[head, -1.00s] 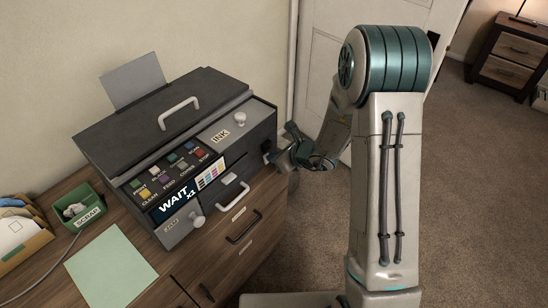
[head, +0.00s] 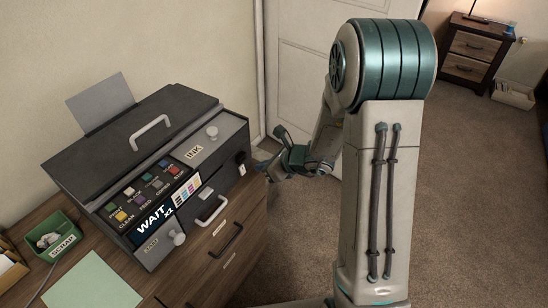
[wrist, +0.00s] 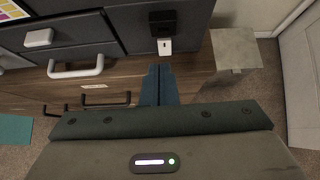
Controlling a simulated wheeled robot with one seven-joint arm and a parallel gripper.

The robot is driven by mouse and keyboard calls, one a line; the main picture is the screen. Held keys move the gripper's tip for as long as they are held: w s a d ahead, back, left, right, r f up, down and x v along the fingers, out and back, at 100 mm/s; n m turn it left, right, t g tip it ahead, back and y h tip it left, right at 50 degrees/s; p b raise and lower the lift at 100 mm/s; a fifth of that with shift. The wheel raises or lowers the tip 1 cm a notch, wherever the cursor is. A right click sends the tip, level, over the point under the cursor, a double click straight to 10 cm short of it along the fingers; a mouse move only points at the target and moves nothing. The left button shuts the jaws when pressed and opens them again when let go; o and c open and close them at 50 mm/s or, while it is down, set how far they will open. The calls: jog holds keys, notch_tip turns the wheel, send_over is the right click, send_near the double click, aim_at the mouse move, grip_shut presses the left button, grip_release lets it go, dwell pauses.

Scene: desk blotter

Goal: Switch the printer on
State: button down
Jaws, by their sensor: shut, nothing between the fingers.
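The dark grey printer (head: 120,150) stands on the wooden desk, with its lit screen (head: 154,218) reading "WAIT x1". A black switch plate with a white part (head: 241,158) is on its right side near the front corner. In the wrist view, the switch (wrist: 164,44) shows just beyond my fingertips, its white part at the bottom. My gripper (head: 262,168) is shut and empty, just right of the printer. Its blue fingers (wrist: 158,72) are together and point toward the switch, with a small gap in the wrist view.
A green SCRAP bin (head: 50,237) and green sheet (head: 92,284) lie left. Below are desk drawers. Carpet to the right is open.

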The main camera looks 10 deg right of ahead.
jog(key=s+d+r, duration=0.2)
jog(key=d+r, duration=0.1)
jog(key=r, duration=0.2)
jog(key=shift+d+r+p, duration=0.15)
jog(key=shift+p, duration=0.3)
jog(key=shift+s, duration=0.1)
jog(key=s+a+r+n+g+h+p, duration=0.1)
jog(key=s+a+r+n+g+p, duration=0.2)
jog(key=s+r+n, duration=0.75)
jog(key=s+d+r+n+h+p, duration=0.1)
jog(key=s+d+r+n+h, duration=0.3)
jog(key=n, duration=1.1)
jog(key=s+d+h, duration=0.3)
jog(key=s+d, duration=0.2)
jog(key=s, duration=0.1)
jog(key=shift+s+d+r+g, duration=0.15)
jog(key=shift+r+g, duration=0.05)
jog(key=shift+g, duration=0.2)
